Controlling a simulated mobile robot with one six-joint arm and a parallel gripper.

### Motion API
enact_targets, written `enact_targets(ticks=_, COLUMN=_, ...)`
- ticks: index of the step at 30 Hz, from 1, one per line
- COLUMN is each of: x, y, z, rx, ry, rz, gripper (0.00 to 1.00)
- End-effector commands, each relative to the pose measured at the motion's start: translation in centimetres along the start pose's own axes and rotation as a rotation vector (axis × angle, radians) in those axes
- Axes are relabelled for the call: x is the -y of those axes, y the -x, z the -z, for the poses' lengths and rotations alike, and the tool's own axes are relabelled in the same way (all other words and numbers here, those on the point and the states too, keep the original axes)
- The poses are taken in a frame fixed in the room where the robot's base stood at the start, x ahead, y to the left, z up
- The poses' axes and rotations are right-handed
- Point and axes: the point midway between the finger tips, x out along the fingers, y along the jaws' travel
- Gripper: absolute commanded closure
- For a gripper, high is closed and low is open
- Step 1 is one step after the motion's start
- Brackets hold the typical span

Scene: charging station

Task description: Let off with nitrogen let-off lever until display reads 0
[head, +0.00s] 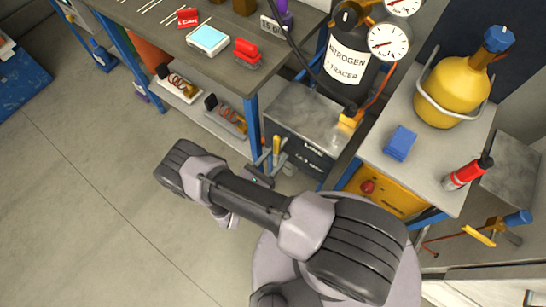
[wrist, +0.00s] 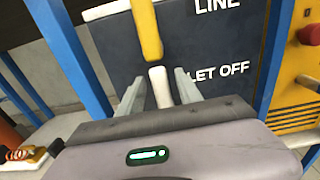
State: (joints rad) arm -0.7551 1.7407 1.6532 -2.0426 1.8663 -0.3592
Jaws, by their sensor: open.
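A dark box (head: 304,130) stands under the nitrogen bottle (head: 346,70), with the words LINE and LET OFF on its front (wrist: 215,42). A yellow lever (wrist: 146,28) is beside LINE. A white lever (wrist: 159,88), beside LET OFF, is the let-off lever. My gripper (wrist: 160,78) is open, with one finger on each side of the white lever. I cannot tell whether either finger touches it. In the head view the yellow lever (head: 276,147) shows beside my gripper (head: 264,170). Round dial gauges (head: 388,42) sit by the bottle; their readings are too small to tell.
A workbench (head: 160,32) with blue legs stands left of the box. Right of it is a table (head: 425,180) with a yellow cylinder (head: 453,90), blue block (head: 400,143) and red bottle (head: 467,174). A blue post (wrist: 70,55) stands close left of my gripper.

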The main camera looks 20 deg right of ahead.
Motion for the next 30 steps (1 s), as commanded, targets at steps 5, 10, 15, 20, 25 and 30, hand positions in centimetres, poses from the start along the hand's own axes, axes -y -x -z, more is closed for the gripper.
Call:
enact_targets(ticks=5, x=0.0, y=0.3, z=0.0, rx=0.001, ry=0.000, rz=-0.001, gripper=0.58)
enact_targets(ticks=10, x=-0.1, y=3.5, z=-0.2, rx=0.000, ry=-0.001, rz=-0.006, gripper=0.58)
enact_targets(ticks=15, x=-0.1, y=9.1, z=-0.2, rx=-0.002, ry=-0.003, rz=-0.009, gripper=0.58)
enact_targets(ticks=20, x=-0.1, y=13.8, z=-0.1, rx=-0.001, ry=-0.002, rz=-0.005, gripper=0.58)
enact_targets(ticks=25, x=0.0, y=16.8, z=0.0, rx=0.000, ry=0.000, rz=-0.002, gripper=0.58)
enact_targets(ticks=30, x=0.0, y=17.5, z=0.0, rx=0.000, ry=0.001, rz=-0.001, gripper=0.58)
